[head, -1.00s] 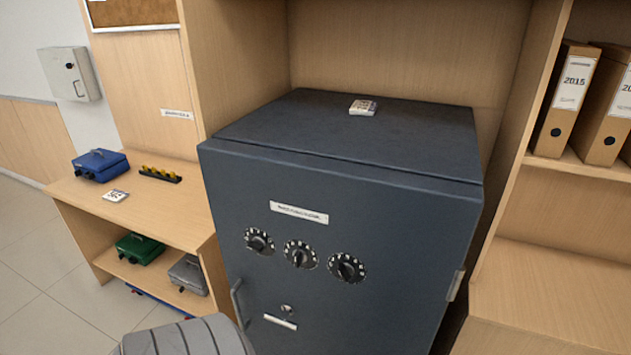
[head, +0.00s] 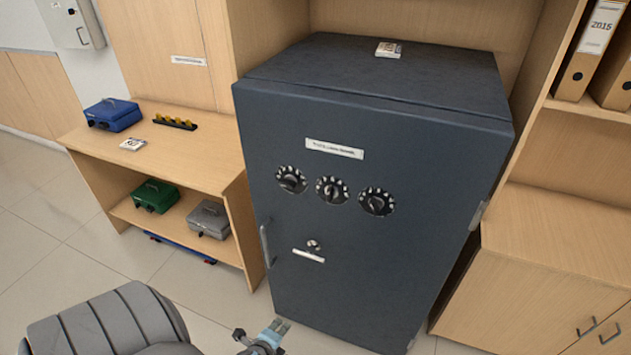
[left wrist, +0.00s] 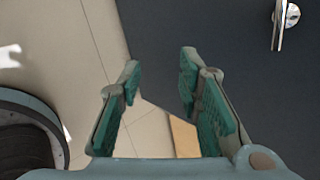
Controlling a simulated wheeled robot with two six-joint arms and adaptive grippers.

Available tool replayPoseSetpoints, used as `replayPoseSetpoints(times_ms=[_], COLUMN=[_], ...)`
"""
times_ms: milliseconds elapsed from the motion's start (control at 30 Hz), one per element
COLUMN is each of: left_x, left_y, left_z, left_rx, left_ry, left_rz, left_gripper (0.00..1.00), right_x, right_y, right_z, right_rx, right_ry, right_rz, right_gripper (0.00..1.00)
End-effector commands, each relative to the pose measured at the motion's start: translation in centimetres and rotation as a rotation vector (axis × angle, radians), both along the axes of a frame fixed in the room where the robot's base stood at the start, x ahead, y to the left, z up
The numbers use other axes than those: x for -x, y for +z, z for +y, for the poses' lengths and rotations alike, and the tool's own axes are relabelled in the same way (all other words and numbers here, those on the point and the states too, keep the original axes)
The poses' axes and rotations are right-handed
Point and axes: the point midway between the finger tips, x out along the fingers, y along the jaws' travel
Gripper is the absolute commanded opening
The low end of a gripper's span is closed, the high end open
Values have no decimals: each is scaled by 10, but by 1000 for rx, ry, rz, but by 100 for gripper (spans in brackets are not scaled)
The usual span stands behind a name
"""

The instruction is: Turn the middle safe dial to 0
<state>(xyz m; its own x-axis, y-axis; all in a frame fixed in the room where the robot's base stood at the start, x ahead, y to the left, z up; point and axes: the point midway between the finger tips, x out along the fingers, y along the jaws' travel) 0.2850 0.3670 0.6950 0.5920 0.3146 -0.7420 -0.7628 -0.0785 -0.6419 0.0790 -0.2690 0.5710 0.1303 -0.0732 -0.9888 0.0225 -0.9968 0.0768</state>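The dark blue-grey safe (head: 370,265) stands upright with its door shut. Three black dials with white marks sit in a row on the door. The middle dial (head: 332,190) has its knob grip roughly upright; its numbers are too small to read. The left dial (head: 291,180) and right dial (head: 376,201) flank it. My left gripper (head: 280,328) is low in front of the safe, below the dials and apart from them. In the left wrist view its teal-padded fingers (left wrist: 158,75) are spread with nothing between them. My right gripper is not in view.
The safe has a door handle (head: 265,243) at its left edge and a keyhole (head: 313,245) below the dials. A wooden shelf unit (head: 190,165) with cash boxes stands left. A wooden cabinet (head: 545,260) stands right.

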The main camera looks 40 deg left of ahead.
Motion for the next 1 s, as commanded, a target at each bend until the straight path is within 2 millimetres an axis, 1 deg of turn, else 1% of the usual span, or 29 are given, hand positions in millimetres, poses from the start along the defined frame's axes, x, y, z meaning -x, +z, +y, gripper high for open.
replayPoseSetpoints(times_ms=[33, 67, 100, 133, 167, 200, 233, 300, 333, 400, 467, 567, 700, 800, 900, 1000], left_x=[-46, -70, -96, -111, -122, -132, -137, -144, -147, -154, -164, -188, -228, -252, -268, -278], left_y=[53, 87, 133, 165, 195, 229, 250, 283, 290, 297, 297, 296, 294, 292, 291, 292], left_z=[12, 17, 20, 20, 19, 16, 14, 10, 9, 11, 14, 23, 37, 45, 51, 54], left_rx=[-245, -413, -632, -786, -925, -1086, -1182, -1335, -1372, -1404, -1404, -1402, -1399, -1398, -1396, -1394], left_ry=[-208, -324, -447, -515, -567, -613, -633, -659, -663, -665, -663, -663, -662, -663, -664, -664], left_rz=[-62, -91, -123, -140, -154, -165, -171, -173, -173, -171, -171, -171, -170, -170, -171, -171], left_gripper=[32, 32, 32, 32, 32, 32, 32, 32, 32, 32, 32, 32, 32, 32, 32, 32], right_x=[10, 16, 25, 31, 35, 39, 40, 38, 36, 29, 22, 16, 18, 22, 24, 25], right_y=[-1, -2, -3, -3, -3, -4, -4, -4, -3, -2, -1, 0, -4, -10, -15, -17], right_z=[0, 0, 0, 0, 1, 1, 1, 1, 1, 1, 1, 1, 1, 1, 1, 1], right_rx=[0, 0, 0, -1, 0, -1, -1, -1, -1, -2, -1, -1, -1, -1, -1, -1], right_ry=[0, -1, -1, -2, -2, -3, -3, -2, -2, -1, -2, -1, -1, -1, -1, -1], right_rz=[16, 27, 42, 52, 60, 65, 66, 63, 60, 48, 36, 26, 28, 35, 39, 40], right_gripper=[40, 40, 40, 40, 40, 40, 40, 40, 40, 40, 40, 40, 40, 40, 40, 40])
